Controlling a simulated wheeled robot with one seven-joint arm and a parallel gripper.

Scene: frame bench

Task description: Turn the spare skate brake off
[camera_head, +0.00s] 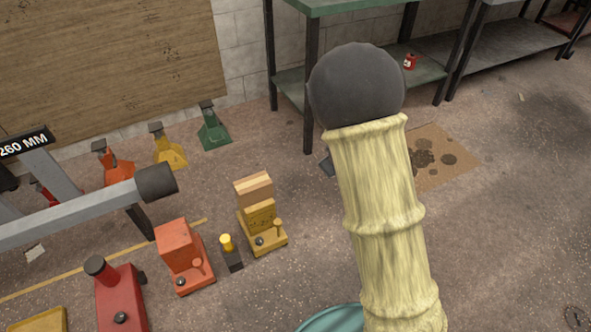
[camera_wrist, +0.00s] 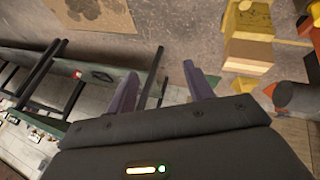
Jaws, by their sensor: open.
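Several skate-like blocks stand on the floor in the head view. One is red (camera_head: 122,300) with a black-capped post, one is orange (camera_head: 182,262) with a small lever, and one is yellow (camera_head: 262,228) with wooden blocks on top and a small lever. I cannot tell which is the spare skate, or its brake's setting. The yellow one also shows at upper right in the wrist view (camera_wrist: 247,28). My gripper (camera_wrist: 160,72) is open with nothing between its fingers, apart from the skates. It is hidden behind my arm in the head view.
A grey frame tube (camera_head: 80,213) with a dark end juts over the floor near the skates. A small dark block with a yellow knob (camera_head: 228,248) stands between two skates. Red, yellow and green jacks (camera_head: 212,132) stand behind. A green bench (camera_head: 350,5) is at the back.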

